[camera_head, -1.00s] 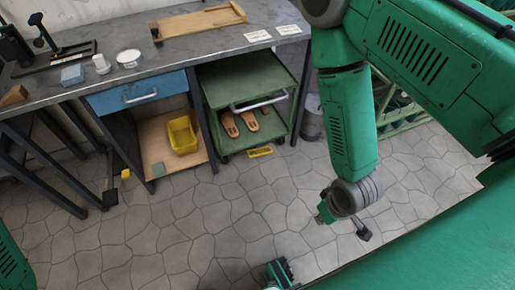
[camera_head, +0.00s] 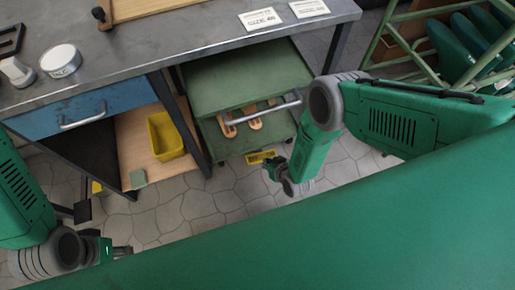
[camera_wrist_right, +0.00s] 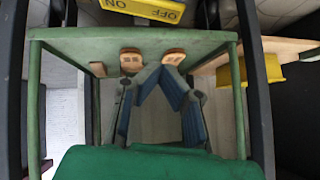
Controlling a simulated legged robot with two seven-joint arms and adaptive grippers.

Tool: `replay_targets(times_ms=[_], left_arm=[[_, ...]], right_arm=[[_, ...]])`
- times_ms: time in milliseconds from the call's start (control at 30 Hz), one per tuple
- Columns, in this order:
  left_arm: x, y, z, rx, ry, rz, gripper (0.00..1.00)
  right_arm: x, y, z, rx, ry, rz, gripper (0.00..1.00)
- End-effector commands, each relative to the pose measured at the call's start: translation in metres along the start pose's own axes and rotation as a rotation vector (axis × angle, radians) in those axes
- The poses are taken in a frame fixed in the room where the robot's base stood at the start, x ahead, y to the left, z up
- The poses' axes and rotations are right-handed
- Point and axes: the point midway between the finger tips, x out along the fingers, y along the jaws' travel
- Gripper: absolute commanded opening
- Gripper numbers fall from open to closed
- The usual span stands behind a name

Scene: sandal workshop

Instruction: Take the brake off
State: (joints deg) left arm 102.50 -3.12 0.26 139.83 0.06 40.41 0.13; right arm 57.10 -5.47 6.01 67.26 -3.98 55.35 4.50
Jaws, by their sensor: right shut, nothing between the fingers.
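The green cart (camera_head: 240,85) stands under the workbench, with a silver handle across its front. A yellow brake plate (camera_head: 261,157) with dark print sits low at its front. In the right wrist view the yellow plate (camera_wrist_right: 145,9) appears at the top edge, its ON and OFF lettering upside down. I cannot tell which way the brake is set. My right gripper (camera_head: 270,167) is shut and empty, just below and right of the plate in the head view; contact is not clear. My left gripper (camera_head: 121,251) is at the lower left, away from the cart; its finger gap is unclear.
A pair of tan sandals (camera_head: 240,122) lies on the cart's lower shelf. A yellow bin (camera_head: 165,137) stands on the wooden shelf left of it. The workbench (camera_head: 190,45) overhangs the cart. A green rack (camera_head: 440,50) stands right. Stone floor lies in front.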

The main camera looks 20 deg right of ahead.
Motion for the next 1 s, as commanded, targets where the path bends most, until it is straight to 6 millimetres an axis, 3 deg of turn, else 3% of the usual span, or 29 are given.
replay_targets(times_ms=[467,1000], left_arm=[[0.004,0.000,0.001,0.000,-0.001,0.000,0.40],[0.070,0.001,0.004,0.000,0.000,0.000,0.40]], right_arm=[[0.009,0.001,0.001,0.002,0.005,-0.001,0.00],[0.112,0.001,0.010,0.003,0.002,-0.001,0.00]])
